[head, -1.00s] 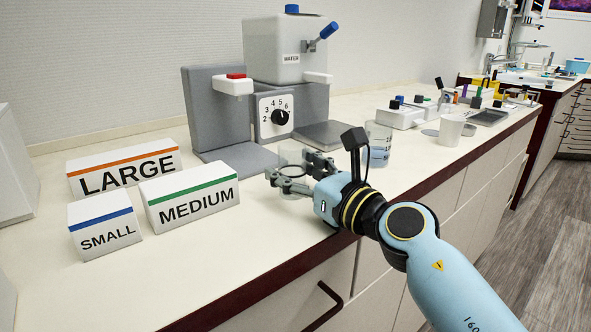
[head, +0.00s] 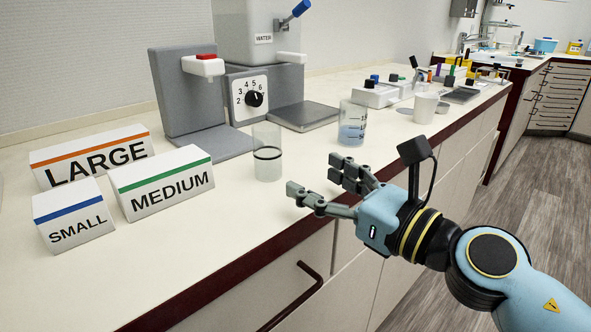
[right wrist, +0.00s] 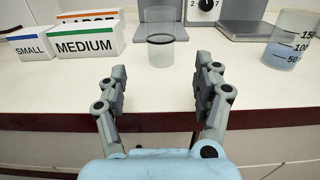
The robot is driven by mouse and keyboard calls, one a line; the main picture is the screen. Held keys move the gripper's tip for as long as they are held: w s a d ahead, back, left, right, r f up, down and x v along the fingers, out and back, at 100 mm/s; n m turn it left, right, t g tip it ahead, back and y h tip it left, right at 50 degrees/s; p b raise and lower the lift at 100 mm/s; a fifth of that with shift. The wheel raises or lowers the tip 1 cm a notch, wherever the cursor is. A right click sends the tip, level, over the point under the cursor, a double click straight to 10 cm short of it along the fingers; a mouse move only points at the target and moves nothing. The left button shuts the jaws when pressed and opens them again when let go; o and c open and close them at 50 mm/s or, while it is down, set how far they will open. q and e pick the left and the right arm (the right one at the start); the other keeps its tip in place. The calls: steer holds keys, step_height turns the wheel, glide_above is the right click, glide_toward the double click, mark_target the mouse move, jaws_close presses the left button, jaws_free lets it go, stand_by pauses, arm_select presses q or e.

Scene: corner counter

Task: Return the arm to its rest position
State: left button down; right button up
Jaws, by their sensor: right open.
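My right gripper (head: 318,185) is open and empty near the counter's front edge, in front of and to the right of a clear glass cylinder with a dark ring (head: 267,153). It is apart from the cylinder. In the right wrist view the open fingers (right wrist: 160,88) show with the cylinder (right wrist: 160,45) standing upright beyond them, between their tips. My light blue right arm (head: 530,295) comes in from the lower right. My left gripper does not show.
Boxes marked LARGE (head: 85,158), MEDIUM (head: 165,187) and SMALL (head: 72,215) stand at left. A grey dispenser with a dial (head: 185,95) is behind the cylinder. A beaker of bluish liquid (head: 352,130) stands right of it. Drawers with a handle (head: 297,300) lie below the counter edge (head: 210,285).

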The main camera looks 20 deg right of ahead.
steer(key=s+d+r+m+t+h, duration=0.2)
steer(key=d+r+m+h, duration=0.3)
steer(key=d+m+h, duration=0.95)
steer(key=s+d+f+m+g, duration=0.2)
steer(key=s+f+m+g, duration=0.3)
steer(key=m, duration=1)
steer(key=s+a+f+m+g+y, duration=0.4)
steer(key=s+a+f+m+g, duration=0.1)
steer(key=s+f, duration=0.2)
steer(key=s+a+f+m+g+y, duration=0.3)
steer(key=s+a+f+m+g, duration=0.15)
steer(key=s+f+g, duration=0.2)
steer(key=s+d+f, duration=0.1)
steer(key=s+f, duration=0.1)
steer(key=f, duration=1.2)
steer(key=s+d+f, duration=0.2)
steer(key=s+f, duration=0.1)
steer(key=f, duration=1.2)
steer(key=s+f+g, duration=0.2)
steer(key=s+f, duration=1)
steer(key=s, duration=0.4)
steer(key=shift+s+d+f+m, duration=0.25)
steer(key=shift+s+f+m, duration=0.05)
steer(key=shift+s+m, duration=0.1)
